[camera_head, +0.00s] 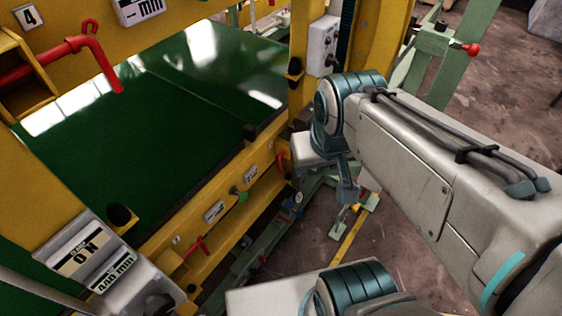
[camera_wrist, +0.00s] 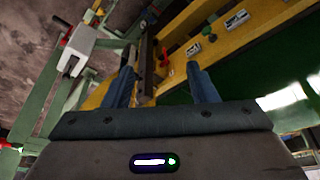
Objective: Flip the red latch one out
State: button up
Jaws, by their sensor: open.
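Several red latches are in view, and I cannot tell a number on them. A small red latch (camera_head: 282,161) sits at the far end of the yellow beam in the head view, just left of my gripper (camera_head: 322,172). In the wrist view a red latch (camera_wrist: 164,57) shows ahead, between the two fingertips of my gripper (camera_wrist: 160,69). The fingers are spread apart and empty, and the latch appears apart from them. Another red latch (camera_head: 196,246) is at the near end of the beam. Its base is partly hidden in shadow.
A larger bent red handle (camera_head: 70,55) is at the upper left. The yellow beam (camera_head: 228,207) carries labels and a green knob (camera_head: 242,196). A dark green panel (camera_head: 140,120) lies behind it. Green metal framing (camera_head: 250,262) runs below, close to the arm.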

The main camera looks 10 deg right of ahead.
jog(key=shift+f, duration=0.1)
jog(key=c, duration=0.5)
jog(key=shift+f+b, duration=0.35)
jog(key=c, duration=0.5)
jog(key=a+f+g+y+b, duration=0.1)
jog(key=f+b, duration=0.1)
jog(key=f, duration=0.1)
jog(key=w+f+g+y+b, duration=0.1)
jog(key=f+b, duration=0.2)
jog(key=f, duration=0.1)
jog(key=w+a+f+g+y+b, duration=0.1)
jog(key=f+b, duration=0.2)
jog(key=f, duration=0.1)
jog(key=shift+a+f+m+y, duration=0.25)
jog(key=shift+a+m+y, duration=0.1)
jog(key=shift+m+y, duration=0.05)
grip_shut()
jog(key=w+a+f+m+y+b, duration=0.1)
jog(key=w+f+m+y+b, duration=0.1)
jog(key=w+f+y+b, duration=0.6)
jog(key=w+d+f+m+t+b, duration=0.3)
jog(key=w+d+f+t+b, duration=0.3)
jog(key=f, duration=0.3)
jog(key=w+d+f+m+t+y+b, duration=0.1)
jog(key=w+d+f+m+t+b, duration=0.2)
jog(key=w+d+f+t+b, duration=0.3)
jog(key=shift+d+f+b, duration=1)
jog(key=shift+f+b, duration=0.35)
jog(key=shift+f, duration=0.15)
